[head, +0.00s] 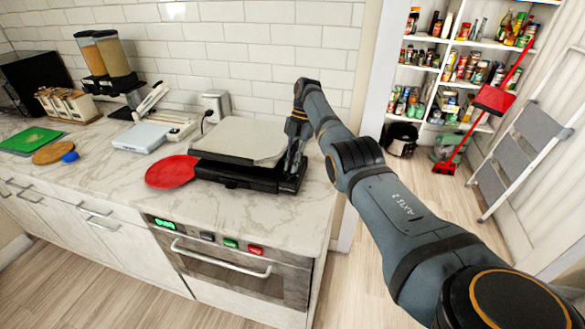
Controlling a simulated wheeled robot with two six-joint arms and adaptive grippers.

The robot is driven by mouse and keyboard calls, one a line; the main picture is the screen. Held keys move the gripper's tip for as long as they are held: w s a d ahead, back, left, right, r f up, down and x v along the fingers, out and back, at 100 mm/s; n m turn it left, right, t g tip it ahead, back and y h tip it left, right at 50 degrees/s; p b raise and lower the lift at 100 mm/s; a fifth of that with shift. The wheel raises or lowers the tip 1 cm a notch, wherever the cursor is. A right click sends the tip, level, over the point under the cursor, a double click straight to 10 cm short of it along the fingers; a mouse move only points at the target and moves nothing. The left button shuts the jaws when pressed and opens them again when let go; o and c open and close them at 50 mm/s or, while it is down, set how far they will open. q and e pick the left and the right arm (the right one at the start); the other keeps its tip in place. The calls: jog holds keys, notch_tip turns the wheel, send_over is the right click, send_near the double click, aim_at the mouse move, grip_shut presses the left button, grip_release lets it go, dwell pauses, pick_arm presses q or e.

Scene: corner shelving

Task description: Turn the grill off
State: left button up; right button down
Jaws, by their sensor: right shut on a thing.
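The grill (240,142) is a black contact grill with a pale grey lid, on the marble counter near its right end. Its lid looks lowered over the black base. My right arm comes in from the right and bends down at the grill's right side. My right gripper (296,166) is there, shut on a part at the grill's right edge. The dark fingers blend with the black base, so the exact part held and any switch or light are hidden. My left gripper is not in view.
A red round board (172,172) lies left of the grill. A white scale-like device (142,136) and a wall socket (215,104) with a black plug are behind. An oven (235,268) is below the counter. A pantry shelf and stepladder (520,150) stand at right.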

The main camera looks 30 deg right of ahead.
dwell(0.4)
jog(key=c, duration=1.4)
grip_release()
jog(key=shift+s+d+r, duration=0.1)
jog(key=shift+s, duration=0.05)
jog(key=shift+c, duration=0.2)
